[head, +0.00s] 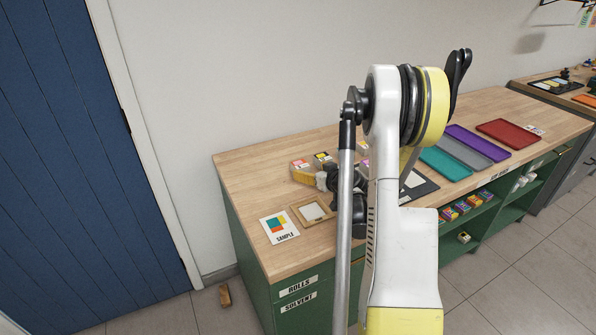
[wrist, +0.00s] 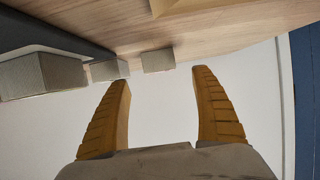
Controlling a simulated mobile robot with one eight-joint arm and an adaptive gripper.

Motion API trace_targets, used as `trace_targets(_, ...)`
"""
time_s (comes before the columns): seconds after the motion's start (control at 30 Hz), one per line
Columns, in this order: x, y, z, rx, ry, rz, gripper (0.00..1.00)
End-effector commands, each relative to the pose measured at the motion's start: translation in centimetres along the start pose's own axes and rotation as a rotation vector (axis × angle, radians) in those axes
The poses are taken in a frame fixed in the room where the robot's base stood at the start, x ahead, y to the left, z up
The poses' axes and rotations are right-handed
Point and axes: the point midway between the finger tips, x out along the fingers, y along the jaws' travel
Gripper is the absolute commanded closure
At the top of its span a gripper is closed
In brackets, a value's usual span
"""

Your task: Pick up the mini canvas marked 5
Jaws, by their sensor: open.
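Several small block-like canvases stand on the wooden bench top (head: 262,165). In the head view, one with a reddish top (head: 301,163) and one with a yellow and black top (head: 322,157) are near my gripper (head: 304,178); others are partly hidden behind my arm. No number is legible, so I cannot tell which canvas is marked 5. In the wrist view, my gripper's yellow fingers (wrist: 161,76) are wide apart with nothing between them. Three grey block sides show beyond them: a left one (wrist: 40,75), a middle one (wrist: 109,70) and a right one (wrist: 158,60).
A sample card (head: 279,226) and a wooden frame (head: 313,211) lie at the bench's near left. Teal (head: 446,164), grey (head: 475,151), purple (head: 477,142) and red (head: 508,133) trays lie to the right. A wall stands behind the bench. The bench's left end looks clear.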

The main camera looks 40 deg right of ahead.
Motion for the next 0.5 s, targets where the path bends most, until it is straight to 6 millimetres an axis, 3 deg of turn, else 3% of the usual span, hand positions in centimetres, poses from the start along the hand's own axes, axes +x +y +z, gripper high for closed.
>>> trace_targets(0.5,6.6,0.1,-0.1,-0.001,-0.001,-0.001,0.24)
